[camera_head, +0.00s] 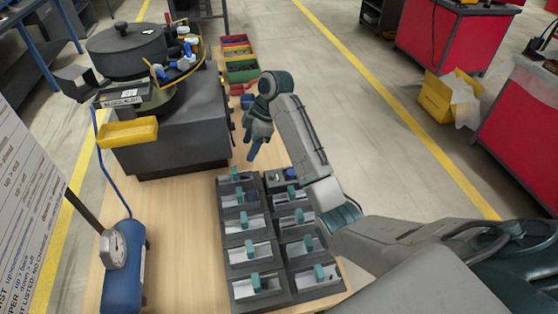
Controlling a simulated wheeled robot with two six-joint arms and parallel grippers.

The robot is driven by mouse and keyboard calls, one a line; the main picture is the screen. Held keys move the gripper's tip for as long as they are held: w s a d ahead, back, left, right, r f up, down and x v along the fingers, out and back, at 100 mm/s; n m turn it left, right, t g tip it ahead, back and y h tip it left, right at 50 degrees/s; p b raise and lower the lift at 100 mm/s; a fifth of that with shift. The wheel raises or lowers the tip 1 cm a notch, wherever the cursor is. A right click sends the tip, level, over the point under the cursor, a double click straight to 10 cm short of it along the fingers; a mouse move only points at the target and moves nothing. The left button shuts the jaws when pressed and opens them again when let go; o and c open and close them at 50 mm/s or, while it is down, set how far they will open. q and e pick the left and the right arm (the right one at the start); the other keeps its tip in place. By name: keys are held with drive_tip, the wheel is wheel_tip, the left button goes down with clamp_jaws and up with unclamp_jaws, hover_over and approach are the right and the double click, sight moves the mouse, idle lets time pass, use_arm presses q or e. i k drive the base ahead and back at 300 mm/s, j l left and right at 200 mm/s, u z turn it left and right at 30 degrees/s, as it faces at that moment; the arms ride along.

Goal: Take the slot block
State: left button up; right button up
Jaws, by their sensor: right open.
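My right gripper (254,152) hangs over the wooden table, beyond the dark compartment rack, with its fingers pointing down. It is open, and I see nothing held in it. The dark rack (239,240) has two columns of compartments with pale sloped insides and small teal pieces standing in them. One compartment at the far right of the rack holds a dark blue part (290,173), partly hidden by my arm. I cannot tell which piece is the slot block. My left gripper is not in view.
A dark bowl feeder (130,45) with blue and white parts on its track stands on a grey base (185,130), with a yellow tray (128,132) in front. Coloured bins (240,66) stand at the far end. A blue cylinder with gauge (123,270) is at the near left.

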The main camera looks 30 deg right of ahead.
sight(300, 222)
drive_tip(key=z, duration=1)
